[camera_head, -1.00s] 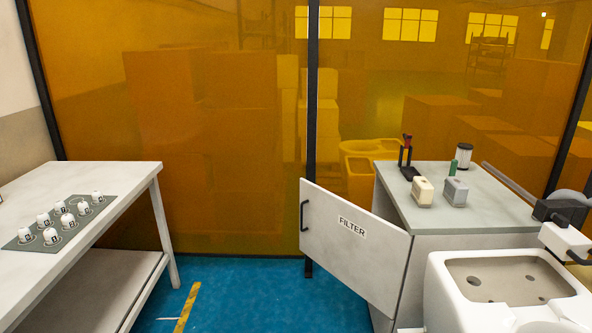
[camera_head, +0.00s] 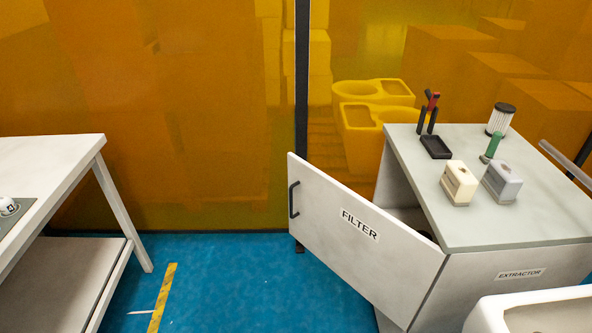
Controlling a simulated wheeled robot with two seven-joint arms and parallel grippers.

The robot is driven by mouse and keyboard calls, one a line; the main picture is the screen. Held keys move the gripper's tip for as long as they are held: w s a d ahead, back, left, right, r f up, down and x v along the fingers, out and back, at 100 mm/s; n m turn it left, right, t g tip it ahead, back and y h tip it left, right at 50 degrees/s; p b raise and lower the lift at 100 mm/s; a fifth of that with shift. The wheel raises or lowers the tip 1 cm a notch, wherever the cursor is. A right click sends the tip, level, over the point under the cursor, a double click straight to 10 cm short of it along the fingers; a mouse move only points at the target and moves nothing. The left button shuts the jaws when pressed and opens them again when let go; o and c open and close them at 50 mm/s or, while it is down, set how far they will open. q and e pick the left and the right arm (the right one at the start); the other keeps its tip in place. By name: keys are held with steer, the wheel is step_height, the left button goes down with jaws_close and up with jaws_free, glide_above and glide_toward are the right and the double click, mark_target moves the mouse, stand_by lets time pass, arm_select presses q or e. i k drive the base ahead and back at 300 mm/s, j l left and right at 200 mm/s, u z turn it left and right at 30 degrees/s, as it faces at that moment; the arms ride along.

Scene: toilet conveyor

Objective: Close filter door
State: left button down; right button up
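The filter door (camera_head: 362,232) is a pale grey panel with a FILTER label and a dark handle (camera_head: 293,199) at its left edge. It stands open, swung out to the left from the grey cabinet (camera_head: 500,285). Its hinged edge meets the cabinet's front corner. A dark opening shows between the door and the cabinet; most of the inside is hidden. Neither of my grippers is in view.
On the cabinet top are a black tray with red-and-black tool (camera_head: 432,140), a cream block (camera_head: 459,181), a grey block (camera_head: 503,181), a green item (camera_head: 492,147) and a white filter (camera_head: 500,119). A white table (camera_head: 50,150) stands left.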

mark_target(390, 264)
steer(key=i+j+z, duration=0.1)
steer(key=i+z, duration=0.15)
steer(key=i, duration=0.25)
steer(key=i+j+z, duration=0.25)
steer(key=i, duration=0.25)
